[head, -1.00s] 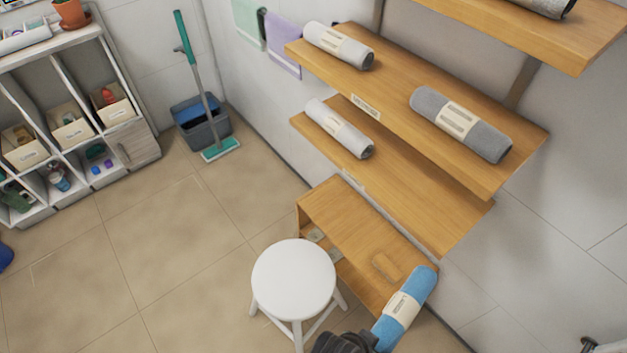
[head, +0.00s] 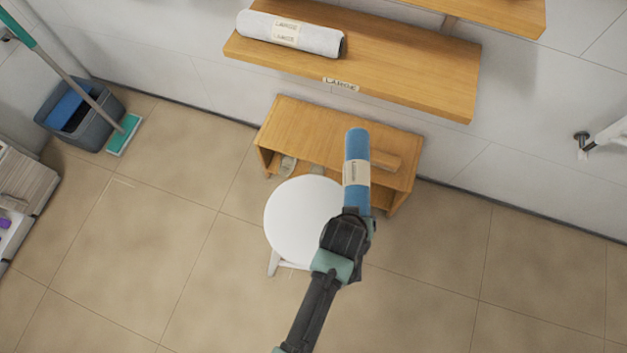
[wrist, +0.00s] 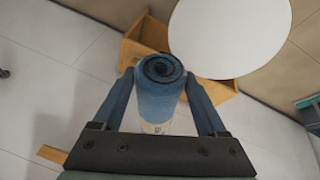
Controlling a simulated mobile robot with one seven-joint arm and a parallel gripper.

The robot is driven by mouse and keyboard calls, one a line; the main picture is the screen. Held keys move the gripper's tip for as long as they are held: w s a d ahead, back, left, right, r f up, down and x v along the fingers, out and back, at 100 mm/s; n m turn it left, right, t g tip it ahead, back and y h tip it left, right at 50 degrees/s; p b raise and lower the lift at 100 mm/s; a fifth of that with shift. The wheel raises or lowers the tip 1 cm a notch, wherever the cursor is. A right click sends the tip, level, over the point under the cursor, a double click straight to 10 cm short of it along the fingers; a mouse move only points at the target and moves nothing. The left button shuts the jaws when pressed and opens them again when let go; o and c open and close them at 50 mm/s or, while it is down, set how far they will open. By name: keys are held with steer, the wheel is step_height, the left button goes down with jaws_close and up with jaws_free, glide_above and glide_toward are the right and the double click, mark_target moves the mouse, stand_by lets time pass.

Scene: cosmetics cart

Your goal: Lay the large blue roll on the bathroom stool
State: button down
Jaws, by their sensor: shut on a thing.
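The large blue roll (head: 356,150) has a cream paper band around it. My gripper (head: 352,212) is shut on its near end, and the roll points away from my arm toward the wall. In the wrist view the roll (wrist: 160,95) sits between the two fingers, with its spiral end showing. The white round bathroom stool (head: 300,220) stands just left of my gripper in the head view. Its seat (wrist: 230,35) is bare and shows beside the roll in the wrist view. The roll appears held above the floor, beside the seat; the exact height is unclear.
A low wooden bench (head: 290,125) stands behind the stool against the wall. A wooden shelf (head: 420,80) labelled LARGE hangs above it with a pale grey roll (head: 290,33) on it. A bucket (head: 80,115) and mop stand far left. Floor at right is clear.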

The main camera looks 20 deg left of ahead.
steer(key=w+a+f+n+g+y+b, duration=0.1)
steer(key=w+f+n+g+y+b, duration=0.2)
steer(key=w+f+n+y+b, duration=0.95)
steer(key=s+f+h+b, duration=0.1)
steer(key=f+h+b, duration=0.1)
steer(key=b, duration=0.2)
steer(key=s+f+n+h+b, duration=0.1)
steer(key=h+b, duration=0.1)
steer(key=b, duration=0.2)
steer(key=s+f+n+h+b, duration=0.1)
steer(key=f+h+b, duration=0.1)
steer(key=b, duration=0.2)
steer(key=shift+s+a+f+h, duration=0.15)
steer(key=shift+a+f+h, duration=0.05)
steer(key=shift+f+h, duration=0.15)
jaws_free()
steer(key=shift+r, duration=0.1)
steer(key=p+v, duration=0.5)
steer(key=v, duration=0.7)
steer(key=shift+s, duration=0.25)
